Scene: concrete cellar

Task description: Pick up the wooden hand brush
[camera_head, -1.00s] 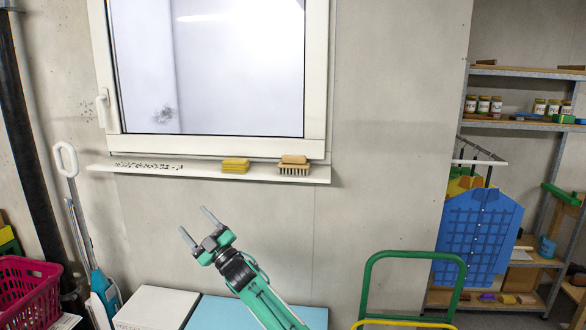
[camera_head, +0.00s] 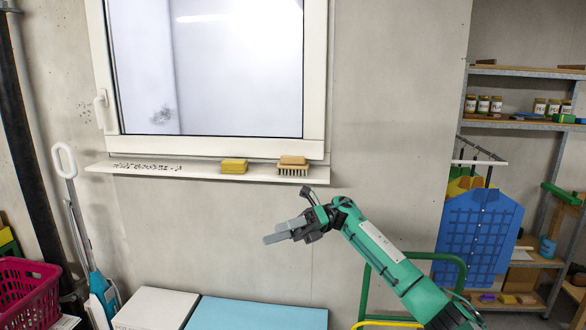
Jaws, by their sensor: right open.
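The wooden hand brush (camera_head: 293,161) rests on the right part of the white window sill (camera_head: 205,174), bristles down, with its wooden back on top. My right gripper (camera_head: 272,234) is below the sill, lower than the brush and a little to its left. Its fingers are open and empty and point left. It is apart from the brush. My left gripper is not in view.
A yellow sponge (camera_head: 234,166) lies on the sill left of the brush. Dark crumbs lie at the sill's left end. Below stand a white box (camera_head: 157,308) and a light blue-topped one (camera_head: 257,314). A green tubular frame (camera_head: 368,290) is behind my right arm.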

